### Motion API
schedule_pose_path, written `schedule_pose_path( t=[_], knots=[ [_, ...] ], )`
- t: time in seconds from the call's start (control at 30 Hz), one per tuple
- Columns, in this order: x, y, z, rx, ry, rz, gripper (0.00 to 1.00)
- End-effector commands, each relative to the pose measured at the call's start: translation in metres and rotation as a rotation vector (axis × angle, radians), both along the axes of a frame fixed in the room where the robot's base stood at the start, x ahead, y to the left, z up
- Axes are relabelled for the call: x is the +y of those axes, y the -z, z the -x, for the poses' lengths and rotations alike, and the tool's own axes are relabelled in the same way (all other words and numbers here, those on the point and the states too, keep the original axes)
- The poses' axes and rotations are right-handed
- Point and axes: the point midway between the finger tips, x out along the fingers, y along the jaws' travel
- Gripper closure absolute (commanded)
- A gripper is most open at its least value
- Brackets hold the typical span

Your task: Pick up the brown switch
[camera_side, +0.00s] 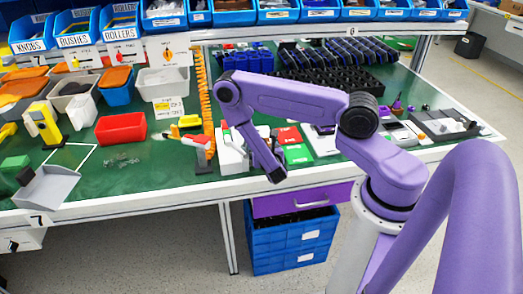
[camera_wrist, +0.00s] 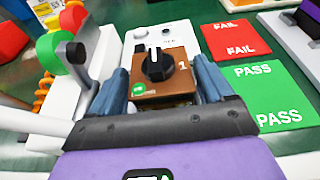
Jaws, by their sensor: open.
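The brown switch (camera_wrist: 160,76) is a square brown block with a black knob and a white "1" on it. In the wrist view it sits on a white panel (camera_wrist: 180,36) between the two fingers of my gripper (camera_wrist: 160,88). The fingers are apart, one on each side of the switch. I cannot tell whether they touch it. The switch is hidden there.
A green PASS card (camera_wrist: 260,95) and a red FAIL card (camera_wrist: 237,38) lie to the right. Red and green round parts (camera_wrist: 60,45) stand close at the left. A red bin (camera_side: 121,129) stands farther left on the green table (camera_side: 180,175).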

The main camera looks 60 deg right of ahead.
Motion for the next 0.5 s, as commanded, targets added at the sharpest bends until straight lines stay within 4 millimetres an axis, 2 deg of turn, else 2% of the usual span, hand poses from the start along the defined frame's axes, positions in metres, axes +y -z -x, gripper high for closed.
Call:
schedule_pose_path(
  t=[0.13, 0.4, 0.43, 0.5],
  knots=[
    [-0.0102, 0.0037, -0.0094, -0.002, 0.003, 0.0, 0.19],
    [-0.0111, 0.0045, -0.0112, 0.0, -0.001, 0.001, 0.19],
    [-0.0112, 0.0045, -0.0112, 0.0, -0.001, 0.001, 0.26],
    [-0.0111, 0.0045, -0.0111, 0.0, -0.001, 0.001, 0.48]
  ],
)
